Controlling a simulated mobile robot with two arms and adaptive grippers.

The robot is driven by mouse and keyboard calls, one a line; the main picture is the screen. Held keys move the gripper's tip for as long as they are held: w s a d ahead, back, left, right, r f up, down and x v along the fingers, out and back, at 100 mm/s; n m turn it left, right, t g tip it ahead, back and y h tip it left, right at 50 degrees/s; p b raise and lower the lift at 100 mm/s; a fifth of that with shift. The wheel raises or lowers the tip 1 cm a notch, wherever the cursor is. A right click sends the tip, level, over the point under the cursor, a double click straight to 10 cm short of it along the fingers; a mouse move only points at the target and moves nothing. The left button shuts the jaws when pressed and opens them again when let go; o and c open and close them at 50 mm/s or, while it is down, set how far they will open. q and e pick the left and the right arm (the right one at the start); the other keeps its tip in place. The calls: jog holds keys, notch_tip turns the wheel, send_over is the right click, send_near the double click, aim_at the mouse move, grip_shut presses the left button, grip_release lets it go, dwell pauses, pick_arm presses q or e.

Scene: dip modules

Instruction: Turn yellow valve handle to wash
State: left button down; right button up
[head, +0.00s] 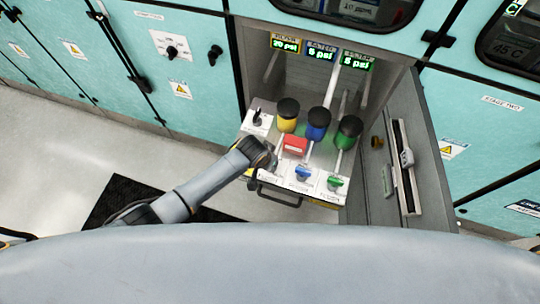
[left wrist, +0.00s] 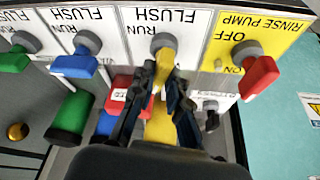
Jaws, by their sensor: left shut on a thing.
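The yellow valve handle (left wrist: 163,68) sits on a grey round knob on a white plate in the left wrist view. The plate's upside-down labels read FLUSH and RUN; I see no label reading wash. My left gripper (left wrist: 160,88) is shut on the yellow handle, with one dark finger on each side. In the head view my left gripper (head: 268,160) is at the left part of the panel's front edge. There it hides the yellow handle. My right gripper is not in view.
A blue handle (left wrist: 75,65) and a green handle (left wrist: 15,60) are on neighbouring plates. A red handle (left wrist: 260,75) is on the yellow RINSE PUMP plate. Yellow, blue and green black-topped cylinders stand behind the valves. A dark bar handle (head: 278,195) hangs at the panel front.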

pick_arm(q)
jog(key=shift+d+r+n+t+y+p, duration=0.1)
jog(key=shift+n+t+y+p, duration=0.4)
jog(key=shift+n, duration=1.1)
jog(key=c, duration=1.3)
grip_release()
jog(key=v, duration=1.2)
jog(key=shift+w+d, duration=0.1)
jog(key=shift+w, duration=0.05)
